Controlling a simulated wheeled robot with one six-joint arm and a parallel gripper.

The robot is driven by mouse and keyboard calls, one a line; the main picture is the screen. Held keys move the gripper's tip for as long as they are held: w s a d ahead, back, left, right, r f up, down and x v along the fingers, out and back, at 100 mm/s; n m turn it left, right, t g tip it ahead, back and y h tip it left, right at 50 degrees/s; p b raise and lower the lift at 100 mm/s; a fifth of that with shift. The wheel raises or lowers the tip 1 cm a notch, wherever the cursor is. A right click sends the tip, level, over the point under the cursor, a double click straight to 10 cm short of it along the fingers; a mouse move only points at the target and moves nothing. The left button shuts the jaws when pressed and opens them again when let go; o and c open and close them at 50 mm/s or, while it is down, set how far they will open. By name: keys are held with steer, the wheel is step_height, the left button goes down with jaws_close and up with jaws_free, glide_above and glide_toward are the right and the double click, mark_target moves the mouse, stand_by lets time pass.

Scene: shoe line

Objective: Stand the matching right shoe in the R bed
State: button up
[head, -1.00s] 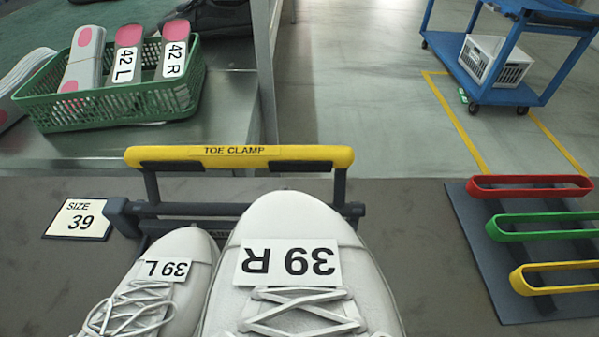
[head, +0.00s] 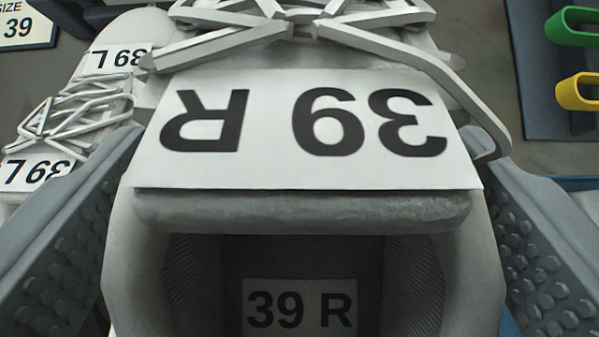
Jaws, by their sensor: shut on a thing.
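The white right shoe (head: 465,235), with a 39 R tag on its tongue and another 39 R label inside, fills the middle of the view. My gripper (head: 310,150) is shut on this shoe, one grey studded finger against each side. The white left shoe (head: 82,30) marked 39 L stands just to the left, partly behind my left finger. The sole of the right shoe and the R bed under it are hidden, so I cannot tell whether the shoe rests in the bed.
A white size 39 card (head: 28,25) lies at the top left. At the right, a dark panel (head: 540,110) carries a green loop (head: 580,25) and a yellow loop (head: 580,92). A bare strip of table shows between the panel and the shoe.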

mark_target(300, 242)
steer(key=shift+f, duration=3.8)
steer(key=o, duration=1.5)
steer(key=shift+c, duration=0.2)
steer(key=shift+r, duration=4.95)
steer(key=shift+s, duration=0.1)
